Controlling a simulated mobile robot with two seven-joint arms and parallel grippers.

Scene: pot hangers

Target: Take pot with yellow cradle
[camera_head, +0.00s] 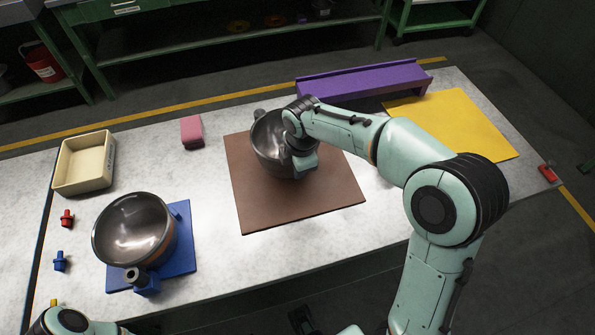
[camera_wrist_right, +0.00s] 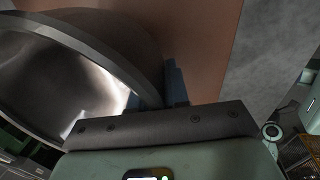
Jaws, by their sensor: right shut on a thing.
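A dark metal pot (camera_head: 265,150) is at the brown mat (camera_head: 300,205), its opening tipped to one side. My right gripper (camera_head: 303,160) is shut at the pot's right side. In the right wrist view the pot's rim (camera_wrist_right: 100,62) fills the upper left, and a dark blue piece (camera_wrist_right: 177,85) shows beside it above the gripper. A second pot (camera_head: 128,228) sits on a blue mat (camera_head: 181,245) with a blue cradle (camera_head: 147,285). My left gripper is out of view.
A purple rack (camera_head: 360,83) stands at the back beside a yellow mat (camera_head: 455,122). A cream bin (camera_head: 82,165), pink block (camera_head: 191,132) and small red (camera_head: 67,218), blue (camera_head: 61,262) and yellow (camera_head: 53,302) pieces lie left. My right arm crosses the table's right side.

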